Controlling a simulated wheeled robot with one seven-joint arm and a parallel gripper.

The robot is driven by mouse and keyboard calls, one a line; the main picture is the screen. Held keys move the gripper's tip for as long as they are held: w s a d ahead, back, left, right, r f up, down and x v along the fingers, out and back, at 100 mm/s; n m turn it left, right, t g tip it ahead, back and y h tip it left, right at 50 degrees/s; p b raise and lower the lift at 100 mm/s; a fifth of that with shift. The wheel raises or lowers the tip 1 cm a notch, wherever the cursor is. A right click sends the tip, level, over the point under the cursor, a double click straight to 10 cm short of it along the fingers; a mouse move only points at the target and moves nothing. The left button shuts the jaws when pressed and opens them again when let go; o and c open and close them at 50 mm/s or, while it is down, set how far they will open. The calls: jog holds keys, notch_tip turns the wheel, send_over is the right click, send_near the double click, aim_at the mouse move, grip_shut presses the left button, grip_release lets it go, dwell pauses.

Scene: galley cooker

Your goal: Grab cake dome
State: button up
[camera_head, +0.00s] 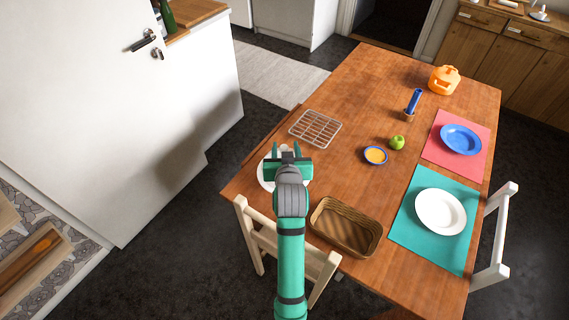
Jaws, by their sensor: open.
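My gripper (284,151) is at the near left part of the table, with its two green fingers apart. A pale round thing (264,181) sits below and behind it and may be the cake dome. My gripper and arm hide most of it, so its shape is unclear. A small pale piece shows between the fingertips; I cannot tell whether it is a knob or whether the fingers touch it.
The wooden table (345,95) also holds a wire rack (315,128), a wicker basket (346,227), a green apple (397,142), a small yellow-filled bowl (375,155), a blue object (414,101), an orange container (444,80) and two set places. A white chair (262,240) stands at the near edge.

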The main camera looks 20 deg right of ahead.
jog(key=x, duration=0.5)
jog(key=shift+a+f, duration=0.15)
jog(key=shift+a, duration=0.05)
grip_shut()
